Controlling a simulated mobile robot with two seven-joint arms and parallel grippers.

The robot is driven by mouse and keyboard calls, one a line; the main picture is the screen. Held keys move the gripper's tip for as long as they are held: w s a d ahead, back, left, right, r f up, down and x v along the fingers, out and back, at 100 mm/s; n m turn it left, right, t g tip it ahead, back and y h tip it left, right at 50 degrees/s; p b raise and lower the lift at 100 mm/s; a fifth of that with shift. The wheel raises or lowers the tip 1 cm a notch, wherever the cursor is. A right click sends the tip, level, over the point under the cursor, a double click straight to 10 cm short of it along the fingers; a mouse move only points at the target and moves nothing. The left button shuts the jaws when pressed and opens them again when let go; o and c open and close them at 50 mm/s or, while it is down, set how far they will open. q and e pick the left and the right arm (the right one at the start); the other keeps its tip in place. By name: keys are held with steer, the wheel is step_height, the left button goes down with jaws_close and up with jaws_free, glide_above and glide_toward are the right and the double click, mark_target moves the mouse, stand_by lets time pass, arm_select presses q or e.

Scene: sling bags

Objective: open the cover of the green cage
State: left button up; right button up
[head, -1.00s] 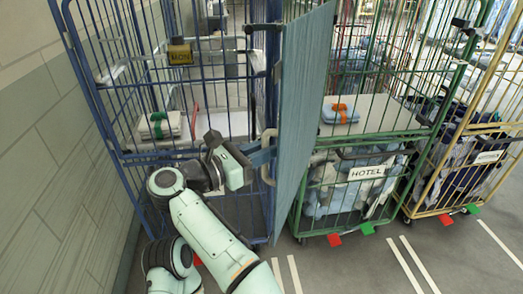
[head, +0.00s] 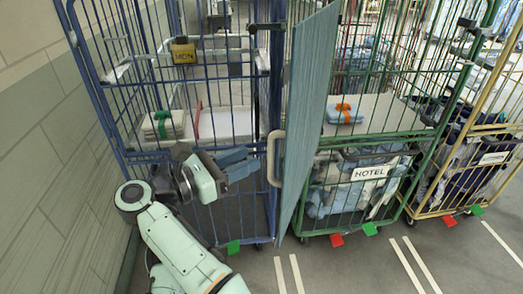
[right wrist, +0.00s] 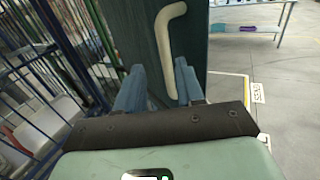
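The green cage (head: 437,140) stands right of centre with a HOTEL sign (head: 370,172) on its lower front. A tall blue-grey panel (head: 310,95), seen nearly edge-on, stands out at the cage's left side, between it and the blue cage. A beige bar handle (head: 275,160) is on the panel's left face; it also shows in the right wrist view (right wrist: 163,45). My right gripper (head: 250,162) is left of the handle, with a small gap. Its fingers (right wrist: 158,85) are spread and empty, pointing at the panel. My left gripper is not in view.
Folded cloths (head: 342,113) lie on the green cage's shelf. A yellow cage (head: 470,170) stands further right. Floor in front is clear.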

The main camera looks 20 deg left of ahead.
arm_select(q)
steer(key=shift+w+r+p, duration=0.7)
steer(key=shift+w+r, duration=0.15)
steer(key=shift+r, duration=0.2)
arm_select(e)
steer(key=v, duration=0.6)
steer(key=shift+s+a, duration=0.2)
